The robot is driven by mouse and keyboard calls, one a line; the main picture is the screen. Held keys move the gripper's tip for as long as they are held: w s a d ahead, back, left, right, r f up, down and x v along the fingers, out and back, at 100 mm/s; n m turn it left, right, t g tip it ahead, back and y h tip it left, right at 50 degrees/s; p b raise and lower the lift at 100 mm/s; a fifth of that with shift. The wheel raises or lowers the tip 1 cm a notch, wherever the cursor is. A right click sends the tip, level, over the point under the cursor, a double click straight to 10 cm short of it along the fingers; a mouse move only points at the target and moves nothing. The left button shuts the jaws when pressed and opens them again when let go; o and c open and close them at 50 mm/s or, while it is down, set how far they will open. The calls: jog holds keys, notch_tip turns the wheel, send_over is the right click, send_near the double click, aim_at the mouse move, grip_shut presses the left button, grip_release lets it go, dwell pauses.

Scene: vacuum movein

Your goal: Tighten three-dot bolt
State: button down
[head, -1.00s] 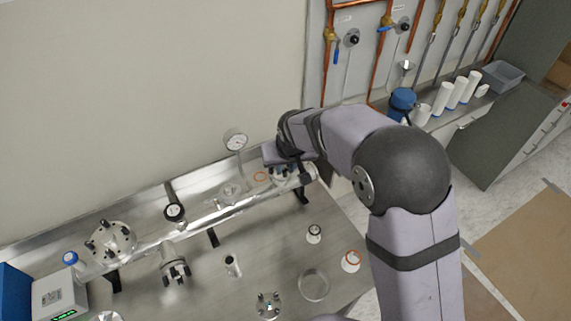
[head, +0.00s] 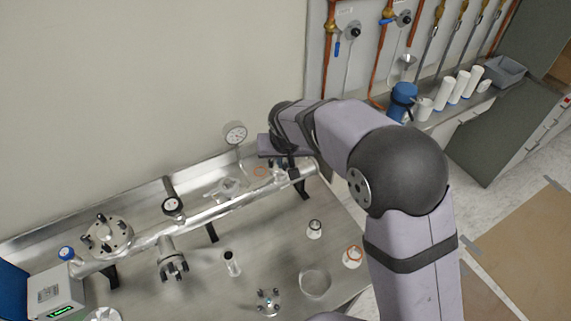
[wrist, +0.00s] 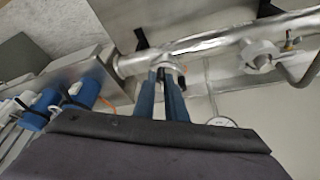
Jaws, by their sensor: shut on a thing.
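My gripper (wrist: 165,88) is at the right end of the bright metal pipe (head: 215,212), by the wall. In the wrist view its two blue fingers are closed on a small metal fitting (wrist: 168,70) on that pipe. In the head view the wrist and arm hide most of it. I cannot make out any three-dot mark, so I cannot tell whether the held fitting is the three-dot bolt. Dark bolts show on the upright flange (head: 106,234), on the flange below the pipe (head: 172,263) and on a loose round flange (head: 267,303).
A dial gauge (head: 235,134) stands behind the pipe, close to my wrist. A grey box with a green display (head: 55,297) is at the left. A clear ring (head: 314,282) and small fittings lie on the steel bench. Blue and white containers (head: 402,100) stand at the right.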

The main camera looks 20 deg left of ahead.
jog(key=shift+m+b, duration=0.45)
jog(key=shift+m, duration=0.15)
jog(key=c, duration=2.1)
grip_release()
jog(key=shift+b+v, duration=1.25)
jog(key=shift+v, duration=2.45)
jog(key=shift+s+a, duration=0.1)
jog(key=shift+a, duration=0.1)
